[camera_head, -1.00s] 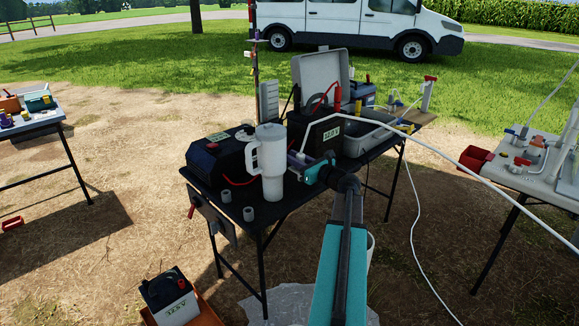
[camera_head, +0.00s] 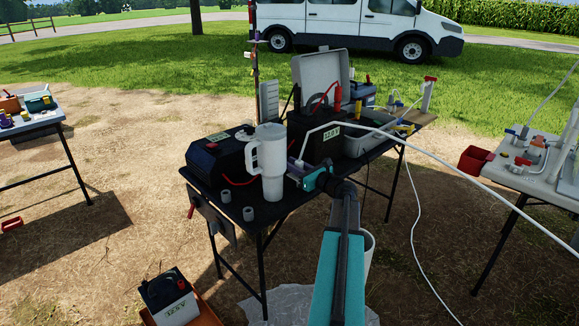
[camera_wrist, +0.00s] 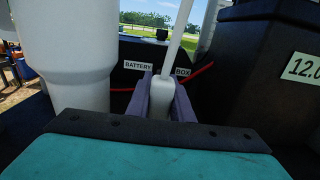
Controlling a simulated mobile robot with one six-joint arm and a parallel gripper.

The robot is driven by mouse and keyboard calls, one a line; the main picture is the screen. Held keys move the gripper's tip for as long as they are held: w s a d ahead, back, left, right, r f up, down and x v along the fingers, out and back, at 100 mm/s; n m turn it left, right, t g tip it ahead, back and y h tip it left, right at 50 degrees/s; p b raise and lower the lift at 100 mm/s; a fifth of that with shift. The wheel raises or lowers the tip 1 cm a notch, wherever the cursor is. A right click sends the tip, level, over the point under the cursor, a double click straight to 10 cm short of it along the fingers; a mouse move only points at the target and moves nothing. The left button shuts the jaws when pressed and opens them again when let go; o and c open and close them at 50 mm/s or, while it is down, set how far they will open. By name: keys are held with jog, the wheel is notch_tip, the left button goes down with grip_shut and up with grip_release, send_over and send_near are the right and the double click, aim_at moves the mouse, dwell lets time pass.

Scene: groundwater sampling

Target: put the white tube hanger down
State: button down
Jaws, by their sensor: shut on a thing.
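My gripper (camera_head: 296,169) is over the black table (camera_head: 287,205), close to the right side of a large white tumbler (camera_head: 270,172). It is shut on the white tube hanger (camera_wrist: 161,98), whose white body shows between the grey-purple fingers in the wrist view. A white tube (camera_head: 395,139) rises from the held piece, bends, and runs off to the right. The hanger's lower end is hidden, so I cannot tell whether it touches the table. The tumbler (camera_wrist: 65,55) fills the left of the wrist view.
The black battery box (camera_head: 218,159) stands behind the tumbler. A dark box with a 12.0 V label (camera_head: 331,134) is right of my gripper. Two small grey cups (camera_head: 237,205) stand at the table's front. A grey tray (camera_head: 365,140) lies at the right.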

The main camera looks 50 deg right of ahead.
jog(key=shift+f, duration=0.1)
jog(key=c, duration=1.6)
grip_release()
jog(key=shift+o, duration=0.2)
jog(key=shift+r, duration=0.2)
jog(key=s, duration=1.2)
jog(key=shift+a+p, duration=0.3)
jog(key=shift+a, duration=0.15)
